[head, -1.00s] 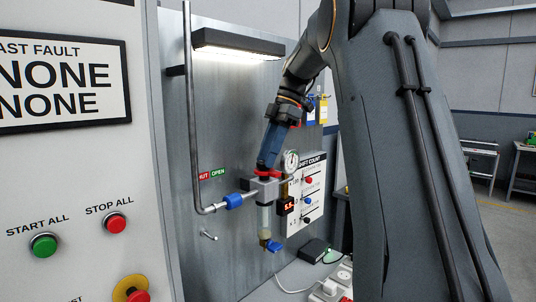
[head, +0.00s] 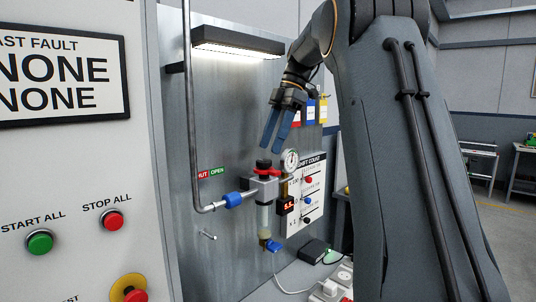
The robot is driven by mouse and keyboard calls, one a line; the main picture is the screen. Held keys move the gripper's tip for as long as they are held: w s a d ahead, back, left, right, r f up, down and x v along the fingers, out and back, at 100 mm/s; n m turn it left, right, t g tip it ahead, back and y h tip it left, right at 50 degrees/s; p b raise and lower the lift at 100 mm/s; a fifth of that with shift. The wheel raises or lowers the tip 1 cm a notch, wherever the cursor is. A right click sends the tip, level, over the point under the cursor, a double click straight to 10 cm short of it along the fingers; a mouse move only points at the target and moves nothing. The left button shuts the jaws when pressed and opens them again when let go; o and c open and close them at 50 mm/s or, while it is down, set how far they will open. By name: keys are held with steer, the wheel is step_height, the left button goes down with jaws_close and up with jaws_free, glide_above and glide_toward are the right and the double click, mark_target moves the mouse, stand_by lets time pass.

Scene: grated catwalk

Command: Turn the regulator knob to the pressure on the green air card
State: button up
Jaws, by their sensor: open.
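The regulator (head: 264,186) is a grey block on the metal panel, with a clear bowl below it. Its black knob (head: 264,164) stands on top, uncovered. A round white gauge (head: 290,160) is beside it on the right; its needle is too small to read. A small red-digit display (head: 287,205) sits to the lower right, its digits hard to read. My gripper (head: 272,150) has blue fingers pointing down, apart and empty, just above the knob. Coloured cards (head: 310,110) hang behind my gripper; red, blue and yellow show, but I cannot make out a green one.
A pipe (head: 191,120) runs down the panel's left side into a blue fitting (head: 233,200). A white shift count board (head: 308,190) is right of the regulator. A button cabinet (head: 75,180) fills the left foreground. A power strip (head: 335,285) lies below.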

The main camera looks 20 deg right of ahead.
steer(key=shift+b+v, duration=0.35)
steer(key=shift+v, duration=1.6)
